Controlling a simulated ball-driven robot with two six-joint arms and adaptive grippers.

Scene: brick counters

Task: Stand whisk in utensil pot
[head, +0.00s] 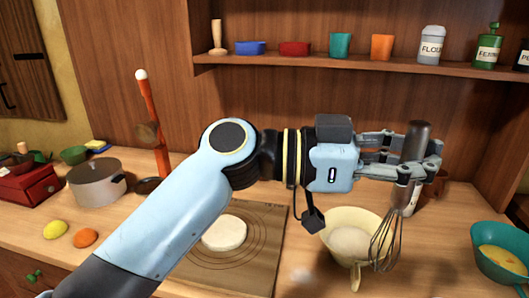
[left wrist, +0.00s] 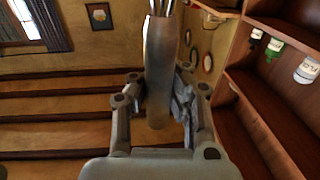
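My left gripper (head: 405,160) reaches in from the left and is shut around the dark handle of the whisk (head: 417,142). The whisk hangs nearly upright, slightly tilted, with its wire end down in front of the right side of a cream bowl. In the left wrist view the whisk handle (left wrist: 158,75) lies between both fingers (left wrist: 158,100), with the wires at the top edge. A brownish, pot-like shape (head: 437,183) shows partly behind the gripper; I cannot tell whether it is the utensil pot. My right gripper is not in view.
The cream bowl (head: 340,219) holds something pale. A teal bowl (head: 487,235) stands at right. Dough (head: 224,233) lies on a board (head: 265,250). A grey pot (head: 97,185) stands at left. A shelf (head: 380,67) with cups and jars runs above. Some counter between the bowls is clear.

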